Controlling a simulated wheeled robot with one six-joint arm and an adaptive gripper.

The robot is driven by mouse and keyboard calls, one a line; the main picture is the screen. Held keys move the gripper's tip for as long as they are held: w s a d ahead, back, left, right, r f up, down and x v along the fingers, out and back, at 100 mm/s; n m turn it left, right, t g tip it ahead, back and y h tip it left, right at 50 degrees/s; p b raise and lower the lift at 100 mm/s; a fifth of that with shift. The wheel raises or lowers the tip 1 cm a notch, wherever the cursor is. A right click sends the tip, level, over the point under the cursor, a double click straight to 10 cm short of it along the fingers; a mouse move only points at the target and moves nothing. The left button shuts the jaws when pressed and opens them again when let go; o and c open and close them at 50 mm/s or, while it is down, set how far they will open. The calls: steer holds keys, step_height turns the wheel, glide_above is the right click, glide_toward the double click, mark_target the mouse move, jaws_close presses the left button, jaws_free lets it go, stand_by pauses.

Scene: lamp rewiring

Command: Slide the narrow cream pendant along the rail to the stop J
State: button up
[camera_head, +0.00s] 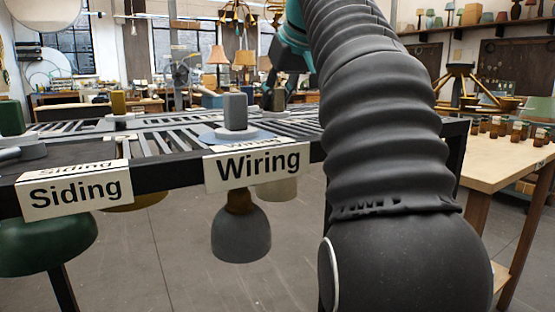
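A cream pendant shade (277,189) hangs under the slotted rail table (165,178), partly hidden by the "Wiring" sign and the grey pendant (241,234) in front of it. I cannot tell whether it is the narrow one. No label J is readable. My dark sleeved arm fills the right middle and covers part of the table.
A green pendant (45,243) hangs at the left and a brass-coloured one (136,202) behind the "Siding" sign (75,190). The "Wiring" sign (257,166) is on the front edge. A wooden bench (490,165) with small brown jars (516,131) stands at the right.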

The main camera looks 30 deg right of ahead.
jaws_close()
steer(key=shift+w+d+p, duration=0.15)
steer(key=shift+d+p, duration=1.15)
steer(key=shift+d, duration=1.8)
steer(key=shift+w+d+p, duration=0.1)
steer(key=shift+d+p, duration=1.15)
steer(key=shift+d, duration=1.8)
steer(key=d, duration=0.9)
steer(key=shift+w+d, duration=0.15)
steer(key=shift+d, duration=0.25)
steer(key=o, duration=0.9)
jaws_free()
